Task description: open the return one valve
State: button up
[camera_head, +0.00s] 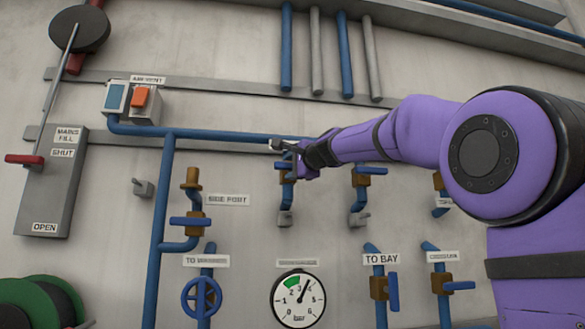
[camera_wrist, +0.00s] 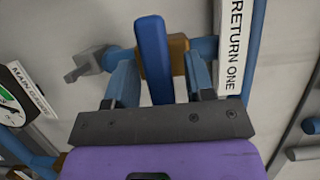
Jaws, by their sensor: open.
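The return one valve shows in the wrist view as a brass body (camera_wrist: 179,58) with a blue lever (camera_wrist: 151,45), beside a white RETURN ONE label (camera_wrist: 233,45). The lever appears to lie across the line of its pipe. My gripper (camera_wrist: 160,68) is open, with one finger on each side of the lever; I cannot tell whether either finger touches it. In the head view my gripper (camera_head: 296,160) is at the wall in front of this valve, whose brass body (camera_head: 286,178) is partly hidden behind it.
A neighbouring valve (camera_head: 361,178) with a blue lever is just right, under my arm. Below are a round gauge (camera_head: 298,299), a blue handwheel (camera_head: 201,297) and the TO BAY valve (camera_head: 380,287). A blue pipe (camera_head: 225,135) runs above.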

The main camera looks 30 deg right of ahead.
grip_shut()
jog(key=shift+n, duration=0.3)
jog(key=n+g, duration=0.1)
jog(key=n, duration=0.2)
jog(key=shift+g, duration=0.3)
jog(key=n+g+h, duration=0.1)
jog(key=n, duration=0.1)
jog(key=shift+n, duration=0.4)
jog(key=n+g+h, duration=0.1)
jog(key=n+h, duration=0.1)
jog(key=n, duration=0.1)
jog(key=shift+g, duration=0.3)
jog(key=shift+f+n+g+h, duration=0.1)
jog(key=shift+n+g+h, duration=0.2)
jog(key=shift+n+h, duration=0.7)
jog(key=shift+n+y, duration=0.3)
jog(key=shift+n, duration=0.1)
